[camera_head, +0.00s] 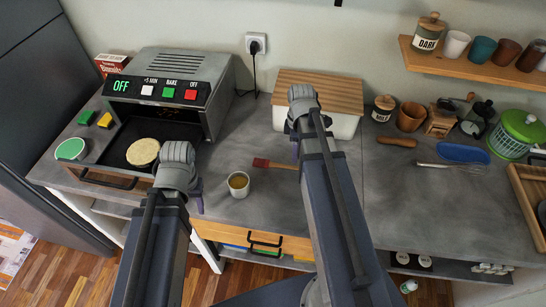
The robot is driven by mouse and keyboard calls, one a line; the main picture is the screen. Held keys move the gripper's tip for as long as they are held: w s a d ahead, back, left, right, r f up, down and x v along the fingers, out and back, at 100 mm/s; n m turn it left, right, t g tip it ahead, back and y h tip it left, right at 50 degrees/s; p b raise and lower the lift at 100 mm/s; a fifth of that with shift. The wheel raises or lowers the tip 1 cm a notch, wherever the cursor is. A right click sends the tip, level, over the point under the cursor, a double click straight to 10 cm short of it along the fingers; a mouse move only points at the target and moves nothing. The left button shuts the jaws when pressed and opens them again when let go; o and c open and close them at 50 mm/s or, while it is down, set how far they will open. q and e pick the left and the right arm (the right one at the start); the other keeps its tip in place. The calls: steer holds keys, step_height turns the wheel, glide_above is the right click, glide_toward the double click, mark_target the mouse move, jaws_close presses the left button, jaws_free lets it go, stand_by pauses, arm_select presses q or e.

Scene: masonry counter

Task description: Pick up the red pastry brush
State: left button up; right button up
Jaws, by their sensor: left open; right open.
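The red pastry brush (262,162) lies on the grey counter (250,210) left of my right forearm. Its red head points left, and its handle runs right towards my forearm, where its end may be hidden. My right gripper (295,149) is open, mostly hidden behind its own arm, above and beyond the handle end. I cannot tell how high it is. My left gripper (199,197) is open, left of the mug and apart from the brush; only part of its fingers shows.
A mug (238,184) with brown contents stands just in front of the brush head. A toaster oven (175,90) with its door open is at left. A white bin with a wooden lid (318,90) stands behind. A whisk (450,167) lies at right; the counter's front right is clear.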

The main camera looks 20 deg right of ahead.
mark_target(295, 167)
steer(key=shift+s+f+b, duration=0.15)
steer(key=shift+f+b, duration=0.1)
steer(key=shift+b, duration=0.15)
step_height(295, 167, down, 2)
steer(key=shift+f+b, duration=0.1)
steer(key=shift+b, duration=0.9)
step_height(295, 167, down, 5)
steer(key=b, duration=0.5)
steer(key=shift+d, duration=0.1)
steer(key=shift+f, duration=0.15)
steer(key=shift+c, duration=0.3)
jaws_close()
